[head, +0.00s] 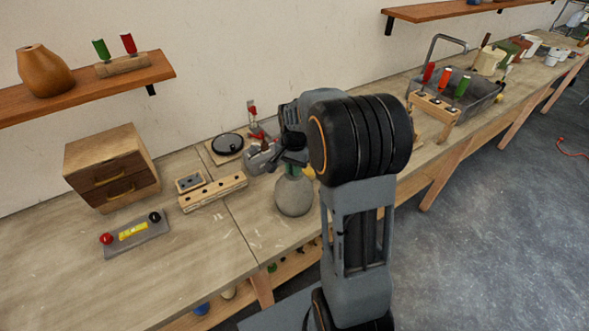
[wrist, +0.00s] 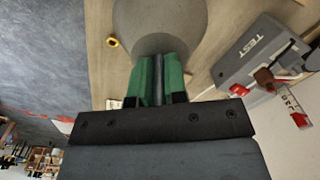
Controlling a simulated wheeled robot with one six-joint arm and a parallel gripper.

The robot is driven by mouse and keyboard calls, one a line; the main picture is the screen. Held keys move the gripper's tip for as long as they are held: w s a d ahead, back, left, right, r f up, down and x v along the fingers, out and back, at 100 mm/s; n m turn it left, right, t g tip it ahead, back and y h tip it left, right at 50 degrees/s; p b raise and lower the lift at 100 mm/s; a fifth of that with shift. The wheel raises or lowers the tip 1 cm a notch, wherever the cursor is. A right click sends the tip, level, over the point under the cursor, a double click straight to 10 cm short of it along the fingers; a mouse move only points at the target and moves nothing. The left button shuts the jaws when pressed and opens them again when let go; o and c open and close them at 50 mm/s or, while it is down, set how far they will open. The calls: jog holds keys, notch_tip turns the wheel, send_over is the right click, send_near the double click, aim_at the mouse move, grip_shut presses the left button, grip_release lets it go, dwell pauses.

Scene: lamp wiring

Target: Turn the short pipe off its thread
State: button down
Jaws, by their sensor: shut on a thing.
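A rounded grey lamp base (head: 294,198) stands on the workbench in the head view, just below my gripper (head: 293,172). In the wrist view the lamp base (wrist: 160,25) fills the top middle, ahead of the fingertips. My gripper (wrist: 158,75) has green finger pads shut on a thin grey short pipe (wrist: 158,82), which lies between them and points toward the base. The joint between pipe and base is too small to make out, so I cannot tell how far the thread is engaged. In the head view my arm and gripper hide the pipe.
A grey TEST box (wrist: 250,52) stands beside the base. A yellow ring (wrist: 112,42) lies on the bench. In the head view are a wooden block with holes (head: 214,192), a black round plate (head: 228,144), a drawer box (head: 112,172) and a screwdriver rack (head: 434,106).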

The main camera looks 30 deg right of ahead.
jog(key=shift+r, duration=0.15)
jog(key=shift+w+r+p, duration=0.1)
jog(key=shift+r+p, duration=0.4)
jog(key=shift+r, duration=0.25)
dwell(0.4)
jog(key=shift+r+p, duration=0.35)
jog(key=shift+p, duration=0.05)
jog(key=shift+r+p, duration=1.75)
jog(key=shift+r, duration=0.85)
